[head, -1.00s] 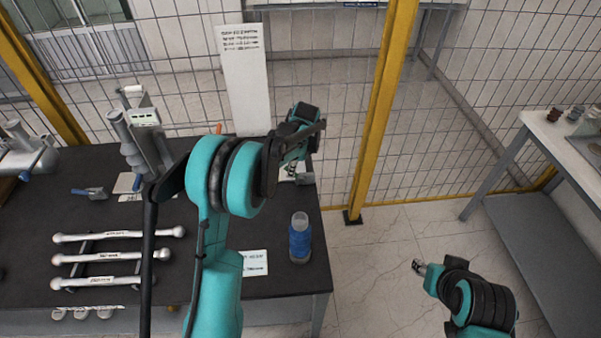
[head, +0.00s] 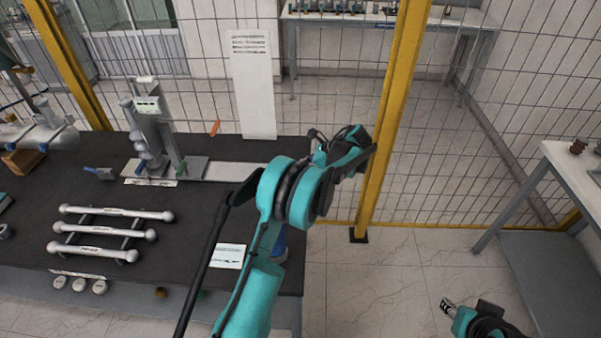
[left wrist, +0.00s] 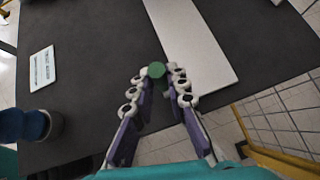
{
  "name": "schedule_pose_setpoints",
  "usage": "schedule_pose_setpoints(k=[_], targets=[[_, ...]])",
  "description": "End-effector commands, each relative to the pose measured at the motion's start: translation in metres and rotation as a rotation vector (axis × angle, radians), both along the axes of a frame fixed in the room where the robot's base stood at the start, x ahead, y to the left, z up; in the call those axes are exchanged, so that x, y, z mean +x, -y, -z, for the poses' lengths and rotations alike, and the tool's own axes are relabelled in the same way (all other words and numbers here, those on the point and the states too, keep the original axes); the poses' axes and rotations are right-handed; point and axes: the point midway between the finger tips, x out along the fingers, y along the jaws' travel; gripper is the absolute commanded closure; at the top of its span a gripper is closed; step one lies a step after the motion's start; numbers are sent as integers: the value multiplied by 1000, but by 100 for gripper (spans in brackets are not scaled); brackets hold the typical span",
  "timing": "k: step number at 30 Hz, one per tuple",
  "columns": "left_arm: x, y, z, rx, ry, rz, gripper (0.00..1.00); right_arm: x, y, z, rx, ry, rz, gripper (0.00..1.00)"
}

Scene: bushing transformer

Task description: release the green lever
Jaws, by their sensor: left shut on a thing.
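A round green end (left wrist: 157,70), apparently of the green lever, sits between the fingertips of my left gripper (left wrist: 156,78) in the left wrist view. The purple-padded fingers are shut on it. What lies below it is hidden, so I cannot tell whether it is attached to anything. Dark tabletop shows around it.
The grey device (head: 150,125) with a screen stands on the dark table (head: 120,195). A white card (head: 229,256) and a blue bottle (left wrist: 22,125) are near the right end. A yellow post (head: 385,130) and mesh fence stand behind.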

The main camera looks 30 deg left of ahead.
Motion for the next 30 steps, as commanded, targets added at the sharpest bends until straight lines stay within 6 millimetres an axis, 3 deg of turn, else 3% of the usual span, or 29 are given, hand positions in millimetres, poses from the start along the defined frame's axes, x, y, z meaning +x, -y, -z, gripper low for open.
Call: schedule_pose_setpoints(k=[14,15,17,30], targets=[[0,-1,0,11,-5,1,100,0,0,1,0,0,0,60],[0,-1,1,11,-5,1,77,0,0,1,0,0,0,60],[0,-1,1,11,-5,1,64,0,0,1,0,0,0,60],[2,8,-8,11,-6,2,64,0,0,1,0,0,0,60]])
